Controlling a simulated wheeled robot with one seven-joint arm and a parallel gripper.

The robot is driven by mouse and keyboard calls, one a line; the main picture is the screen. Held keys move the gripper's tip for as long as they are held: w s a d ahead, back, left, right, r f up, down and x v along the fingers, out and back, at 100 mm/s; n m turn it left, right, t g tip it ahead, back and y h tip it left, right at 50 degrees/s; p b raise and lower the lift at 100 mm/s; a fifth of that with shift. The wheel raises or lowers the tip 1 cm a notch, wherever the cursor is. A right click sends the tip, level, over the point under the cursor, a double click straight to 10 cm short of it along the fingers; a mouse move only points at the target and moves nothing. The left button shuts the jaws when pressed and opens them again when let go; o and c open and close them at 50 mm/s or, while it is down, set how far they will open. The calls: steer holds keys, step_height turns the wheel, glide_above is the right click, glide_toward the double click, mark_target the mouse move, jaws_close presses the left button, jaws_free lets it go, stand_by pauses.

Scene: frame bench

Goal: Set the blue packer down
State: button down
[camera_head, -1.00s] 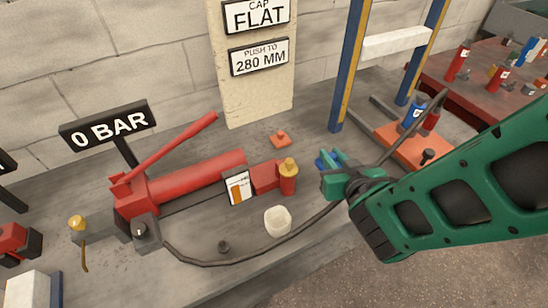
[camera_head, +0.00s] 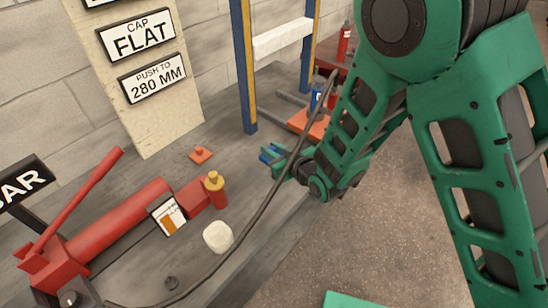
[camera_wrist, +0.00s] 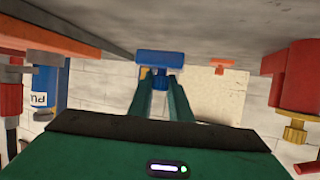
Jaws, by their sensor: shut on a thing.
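The blue packer (camera_head: 265,158) is a small block at the tips of my gripper (camera_head: 274,163), low over the grey bench top. In the wrist view, which is upside down, the blue packer (camera_wrist: 160,58) lies across the ends of both green fingers (camera_wrist: 161,88), and my gripper is shut on it. The bench surface fills the top of that view, close to the packer. I cannot tell whether the packer touches the bench.
A red cylinder with a brass end (camera_head: 216,190) and a white cup-like piece (camera_head: 217,237) stand left of my gripper. A small orange pad (camera_head: 200,155) lies behind. A dark hose (camera_head: 262,205) arcs across in front.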

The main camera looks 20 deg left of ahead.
steer(key=shift+w+f, duration=0.25)
steer(key=shift+f, duration=1.9)
steer(key=shift+f, duration=0.1)
steer(key=c, duration=1.6)
jaws_free()
